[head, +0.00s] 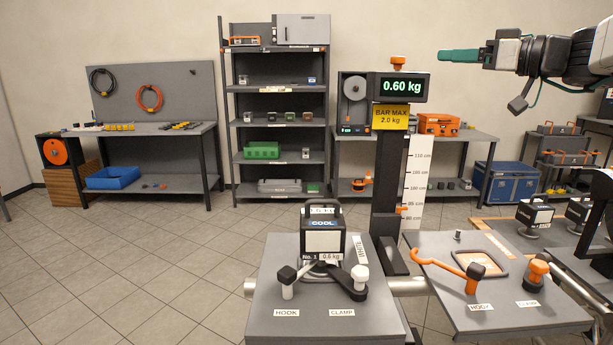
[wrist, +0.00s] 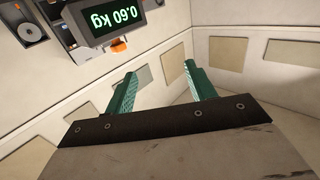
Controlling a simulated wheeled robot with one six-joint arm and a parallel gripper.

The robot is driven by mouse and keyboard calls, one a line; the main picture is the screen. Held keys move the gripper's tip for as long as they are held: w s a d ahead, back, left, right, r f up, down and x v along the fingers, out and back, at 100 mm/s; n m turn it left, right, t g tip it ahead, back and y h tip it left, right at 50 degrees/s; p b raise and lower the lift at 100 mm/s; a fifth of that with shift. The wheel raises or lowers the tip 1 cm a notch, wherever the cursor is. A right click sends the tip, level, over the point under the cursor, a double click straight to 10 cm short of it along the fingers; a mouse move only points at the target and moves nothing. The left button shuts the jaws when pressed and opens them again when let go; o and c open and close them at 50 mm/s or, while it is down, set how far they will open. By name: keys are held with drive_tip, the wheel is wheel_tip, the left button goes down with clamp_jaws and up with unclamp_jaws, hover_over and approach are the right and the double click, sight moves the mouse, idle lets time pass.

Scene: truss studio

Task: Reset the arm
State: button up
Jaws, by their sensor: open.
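My gripper (head: 462,56) is raised at the upper right of the head view, to the right of the scale display and clear of everything. Its green fingers point left. In the wrist view the two fingers (wrist: 156,92) stand apart with nothing between them. The arm reaches in from the right edge of the head view. The display (head: 402,87) on the dark post reads 0.60 kg. It also shows upside down in the wrist view (wrist: 112,17).
The right platform (head: 530,321) holds an orange hook (head: 440,266) and an orange-topped knob (head: 536,270). Shelves (head: 277,90) and benches line the wall. Floor at left is clear.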

drive_tip(key=s+a+f+m+g+h, duration=0.2)
drive_tip(key=s+f+m+g+h, duration=0.15)
drive_tip(key=s+f, duration=0.5)
drive_tip(key=s+a+f+m+g+h, duration=0.25)
drive_tip(key=s+f+m+g, duration=0.3)
drive_tip(key=f, duration=0.65)
drive_tip(key=s+d+f+g+h, duration=0.1)
drive_tip(key=s+f+h, duration=0.2)
drive_tip(key=s+f, duration=0.3)
drive_tip(key=s+d+f+g+h, duration=0.1)
drive_tip(key=s+f+h, duration=0.2)
drive_tip(key=s, duration=1.2)
wheel_tip(320, 180, down, 3)
drive_tip(key=shift+s+f+h, duration=0.1)
drive_tip(key=shift+s+h, duration=0.25)
drive_tip(key=shift+h, duration=0.05)
drive_tip(key=shift+a, duration=0.1)
